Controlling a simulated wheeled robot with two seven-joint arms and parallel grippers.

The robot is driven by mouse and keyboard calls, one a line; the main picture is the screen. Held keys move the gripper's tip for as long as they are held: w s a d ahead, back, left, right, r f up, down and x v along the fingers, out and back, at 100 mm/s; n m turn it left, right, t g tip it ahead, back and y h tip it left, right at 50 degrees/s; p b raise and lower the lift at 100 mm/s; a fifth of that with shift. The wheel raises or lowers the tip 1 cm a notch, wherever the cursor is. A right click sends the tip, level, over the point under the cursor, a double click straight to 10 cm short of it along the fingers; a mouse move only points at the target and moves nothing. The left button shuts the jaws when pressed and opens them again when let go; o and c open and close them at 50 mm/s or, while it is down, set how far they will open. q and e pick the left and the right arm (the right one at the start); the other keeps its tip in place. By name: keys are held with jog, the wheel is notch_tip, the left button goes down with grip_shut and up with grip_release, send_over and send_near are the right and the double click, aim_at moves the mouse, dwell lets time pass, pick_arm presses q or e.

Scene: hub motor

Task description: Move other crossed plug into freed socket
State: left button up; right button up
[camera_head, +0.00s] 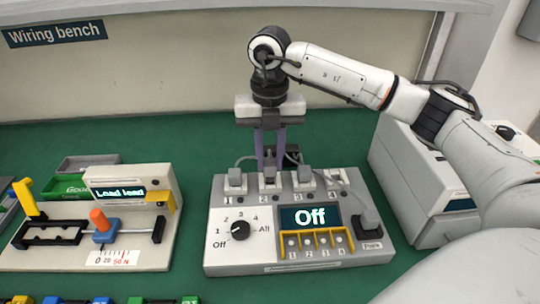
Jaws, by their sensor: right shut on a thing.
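My right gripper (269,163) comes down from above at the back edge of the hub motor tester (222,255), with its two purple fingers close together. It is shut on the grey plug at position 2 (268,181); whether that plug is seated or just above its socket I cannot tell. Other grey plugs show at position 1 (235,179), position 3 (303,179) and position 4 (334,178). Grey cables run behind the row, and their crossing is partly hidden by the fingers. My left gripper is not in view.
A load fixture (150,255) with a "Load lead" screen stands at left. A grey-white cabinet (405,190) stands right of the tester, under my right arm. Green bench is clear between fixture and tester.

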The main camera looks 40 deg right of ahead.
jog(key=shift+f+b, duration=0.55)
jog(key=shift+f, duration=0.5)
dwell(0.6)
jog(key=o, duration=1.1)
jog(key=shift+o, duration=0.2)
notch_tip(320, 180, up, 10)
jog(key=shift+r, duration=0.15)
